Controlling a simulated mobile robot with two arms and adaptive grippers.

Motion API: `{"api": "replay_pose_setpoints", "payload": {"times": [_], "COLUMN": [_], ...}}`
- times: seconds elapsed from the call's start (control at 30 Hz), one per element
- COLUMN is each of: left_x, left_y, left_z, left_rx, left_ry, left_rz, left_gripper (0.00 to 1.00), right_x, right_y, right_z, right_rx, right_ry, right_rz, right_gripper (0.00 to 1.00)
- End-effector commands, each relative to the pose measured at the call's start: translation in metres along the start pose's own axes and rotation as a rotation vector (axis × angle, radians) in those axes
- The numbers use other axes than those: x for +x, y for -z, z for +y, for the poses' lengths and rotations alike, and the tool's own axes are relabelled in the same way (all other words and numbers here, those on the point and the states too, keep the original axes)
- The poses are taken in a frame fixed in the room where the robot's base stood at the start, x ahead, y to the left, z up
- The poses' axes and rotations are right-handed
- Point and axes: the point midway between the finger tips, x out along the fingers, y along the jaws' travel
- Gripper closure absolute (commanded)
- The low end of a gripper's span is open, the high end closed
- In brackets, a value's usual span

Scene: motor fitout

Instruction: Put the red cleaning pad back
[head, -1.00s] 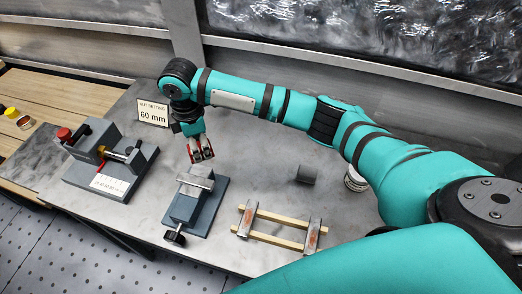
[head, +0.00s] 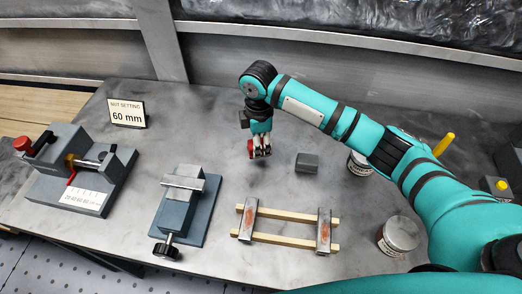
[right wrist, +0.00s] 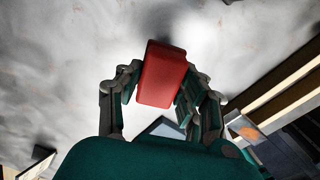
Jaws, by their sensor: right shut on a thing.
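The red cleaning pad (right wrist: 163,75) shows as a red block between the fingers of my right gripper (right wrist: 160,95) in the right wrist view. The right gripper is shut on it. In the head view the right gripper (head: 260,150) hangs pointing down over the back middle of the grey table (head: 225,120). Only small red patches of the pad show there between the fingers. It seems held above the table, right of the vise and left of a grey block (head: 307,162). My left gripper is not in view.
A vise (head: 182,205) stands left of the gripper, and a gauge fixture (head: 80,175) farther left. A wooden rack with metal bars (head: 285,215) lies in front. Cans (head: 398,238) stand at the right. A "60 mm" sign (head: 127,113) stands at the back left.

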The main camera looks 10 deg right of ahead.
Motion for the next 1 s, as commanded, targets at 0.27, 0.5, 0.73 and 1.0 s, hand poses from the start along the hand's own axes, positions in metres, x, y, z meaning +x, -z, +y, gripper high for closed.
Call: {"api": "replay_pose_setpoints", "payload": {"times": [0.27, 0.5, 0.73, 1.0], "left_x": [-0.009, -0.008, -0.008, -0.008], "left_y": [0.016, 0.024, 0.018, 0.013], "left_z": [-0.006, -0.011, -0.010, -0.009], "left_rx": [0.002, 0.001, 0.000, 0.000], "left_ry": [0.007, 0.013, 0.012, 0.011], "left_rz": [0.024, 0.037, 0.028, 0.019], "left_gripper": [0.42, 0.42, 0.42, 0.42], "right_x": [0.035, 0.039, 0.042, 0.042], "right_y": [0.000, 0.000, 0.000, 0.000], "right_z": [-0.001, 0.000, 0.000, -0.001], "right_rx": [0.000, -0.001, 0.000, 0.000], "right_ry": [0.002, 0.000, 0.000, 0.000], "right_rz": [-0.001, 0.000, 0.000, 0.000], "right_gripper": [0.92, 0.92, 0.56, 0.39]}}
